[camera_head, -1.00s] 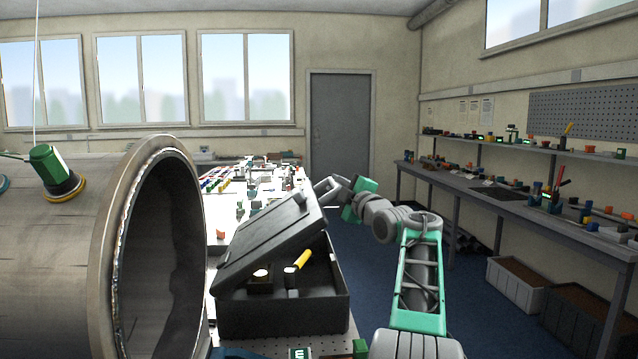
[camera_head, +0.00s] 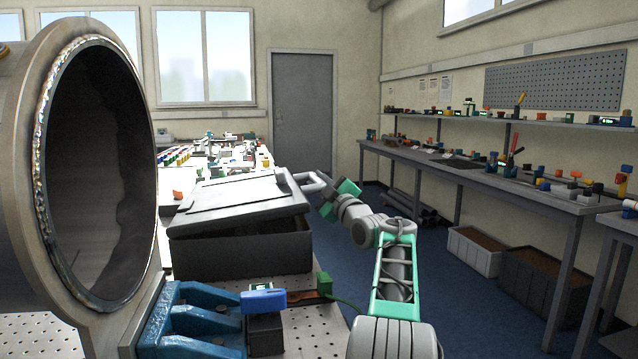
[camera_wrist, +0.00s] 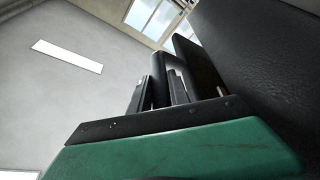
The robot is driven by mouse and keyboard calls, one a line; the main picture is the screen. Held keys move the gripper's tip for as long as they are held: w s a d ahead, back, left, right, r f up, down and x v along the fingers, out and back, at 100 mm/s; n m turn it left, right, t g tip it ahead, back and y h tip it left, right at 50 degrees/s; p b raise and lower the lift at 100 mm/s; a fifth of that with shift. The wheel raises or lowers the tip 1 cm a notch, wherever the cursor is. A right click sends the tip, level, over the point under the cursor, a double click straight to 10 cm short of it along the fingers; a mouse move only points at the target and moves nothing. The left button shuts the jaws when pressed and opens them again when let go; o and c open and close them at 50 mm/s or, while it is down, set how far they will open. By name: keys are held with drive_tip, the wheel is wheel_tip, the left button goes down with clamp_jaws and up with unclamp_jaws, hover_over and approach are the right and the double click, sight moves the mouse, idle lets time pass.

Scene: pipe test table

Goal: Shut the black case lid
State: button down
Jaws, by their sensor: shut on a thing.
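The black case (camera_head: 245,257) stands on the table in the head view, to the right of the large pipe opening. Its lid (camera_head: 235,205) lies low over the box at a shallow tilt, and a dark gap shows under its edge. The inside is hidden. My gripper (camera_head: 312,181) is at the lid's far right corner, partly hidden by the lid. In the wrist view my gripper's fingers (camera_wrist: 167,90) are shut around a black bar-like part at the lid, seen close up. The case's dark surface (camera_wrist: 265,60) fills the right side there.
The large metal pipe (camera_head: 25,150) stands close on the left. Blue clamp blocks (camera_head: 195,320) and a small blue-topped device (camera_head: 264,302) are in front of the case. A workbench (camera_head: 480,175) runs along the right wall. Blue floor lies open between it and the table.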

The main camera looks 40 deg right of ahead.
drive_tip(key=c, duration=1.2)
unclamp_jaws()
drive_tip(key=shift+w, duration=0.1)
drive_tip(key=shift+c, duration=0.2)
drive_tip(key=v, duration=0.8)
drive_tip(key=shift+b, duration=0.4)
drive_tip(key=shift+c, duration=0.2)
